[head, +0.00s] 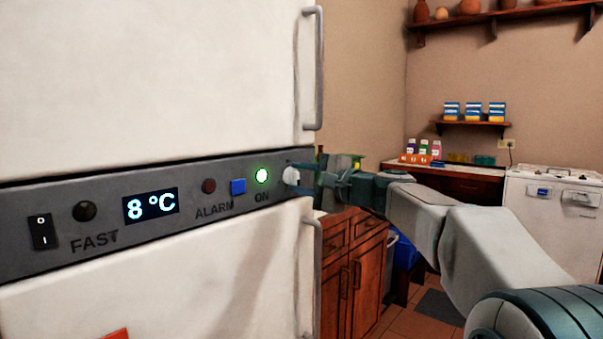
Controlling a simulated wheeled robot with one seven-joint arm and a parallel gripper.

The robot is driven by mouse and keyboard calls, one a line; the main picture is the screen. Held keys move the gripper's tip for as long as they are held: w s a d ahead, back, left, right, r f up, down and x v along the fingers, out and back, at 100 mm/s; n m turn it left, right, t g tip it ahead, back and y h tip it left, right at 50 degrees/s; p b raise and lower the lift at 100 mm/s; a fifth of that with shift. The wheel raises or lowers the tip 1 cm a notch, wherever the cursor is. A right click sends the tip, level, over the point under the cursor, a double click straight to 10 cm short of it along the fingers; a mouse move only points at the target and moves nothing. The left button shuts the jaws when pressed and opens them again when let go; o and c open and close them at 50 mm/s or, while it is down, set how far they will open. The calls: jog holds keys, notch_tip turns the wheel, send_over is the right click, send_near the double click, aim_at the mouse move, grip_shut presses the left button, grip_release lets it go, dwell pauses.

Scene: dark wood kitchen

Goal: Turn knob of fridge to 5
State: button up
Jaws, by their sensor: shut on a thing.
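The white fridge (150,80) fills the left of the head view, with a grey control strip (60,258) across its middle. The display (151,205) reads 8 °C. A small white knob (291,176) sits near the right end of the strip. My gripper (296,178) comes in from the right and is shut on the knob. The knob's marking and the far finger are too small or hidden to make out.
Fridge handles (319,70) stick out above and below my gripper. Wooden cabinets (358,265) stand behind my arm.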

jog(key=m+p, duration=0.2)
jog(key=m, duration=0.2)
jog(key=shift+m+p, duration=0.3)
jog(key=m+p, duration=0.2)
jog(key=m, duration=0.1)
jog(key=shift+m+p, duration=0.35)
jog(key=shift+m, duration=0.05)
jog(key=m+p, duration=0.2)
jog(key=m, duration=0.1)
jog(key=shift+p, duration=0.4)
jog(key=shift+m+p, duration=1)
jog(key=shift+m, duration=0.4)
jog(key=shift+f, duration=0.1)
jog(key=o, duration=1)
